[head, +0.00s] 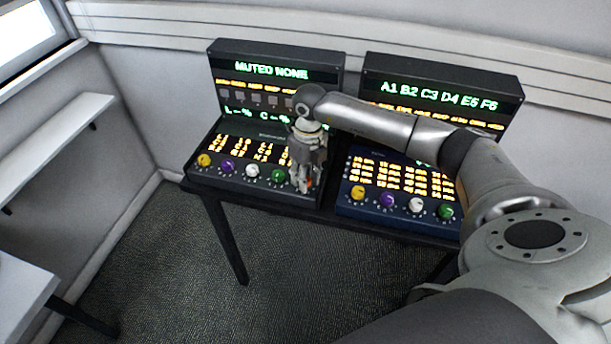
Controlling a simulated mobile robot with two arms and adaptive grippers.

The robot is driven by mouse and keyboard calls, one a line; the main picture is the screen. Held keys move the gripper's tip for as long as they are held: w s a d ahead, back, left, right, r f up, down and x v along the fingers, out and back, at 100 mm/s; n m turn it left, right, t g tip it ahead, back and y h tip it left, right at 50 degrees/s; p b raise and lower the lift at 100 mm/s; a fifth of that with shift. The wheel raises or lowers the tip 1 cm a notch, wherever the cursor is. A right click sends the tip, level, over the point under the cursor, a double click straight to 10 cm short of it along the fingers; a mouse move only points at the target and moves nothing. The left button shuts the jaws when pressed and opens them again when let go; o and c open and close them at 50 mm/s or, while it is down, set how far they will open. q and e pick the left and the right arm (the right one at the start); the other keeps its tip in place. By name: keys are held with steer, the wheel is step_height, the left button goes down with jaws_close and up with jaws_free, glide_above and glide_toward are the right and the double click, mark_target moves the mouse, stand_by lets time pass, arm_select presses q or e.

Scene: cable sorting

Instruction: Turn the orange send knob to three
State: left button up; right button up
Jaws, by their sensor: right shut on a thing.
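The orange knob (308,183) is at the right end of the front knob row on the left console (262,191). Only a sliver of orange shows between my right gripper's fingers. My right gripper (304,186) points down over it and is shut on it. The knob's pointer and scale are hidden by the fingers, so its setting cannot be read. My left gripper is not in view.
Beside it on the left console are yellow (204,160), purple (228,167), white (252,171) and green (278,175) knobs. A blue console (385,209) stands to the right. The left display (272,71) reads "MUTED NONE". A shelf (50,140) is at left.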

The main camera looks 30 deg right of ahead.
steer(key=o, duration=1.1)
steer(key=shift+c, duration=0.2)
steer(key=shift+w+d+r, duration=0.1)
steer(key=shift+r, duration=1.95)
steer(key=shift+d+r, duration=0.1)
steer(key=shift+r, duration=1.9)
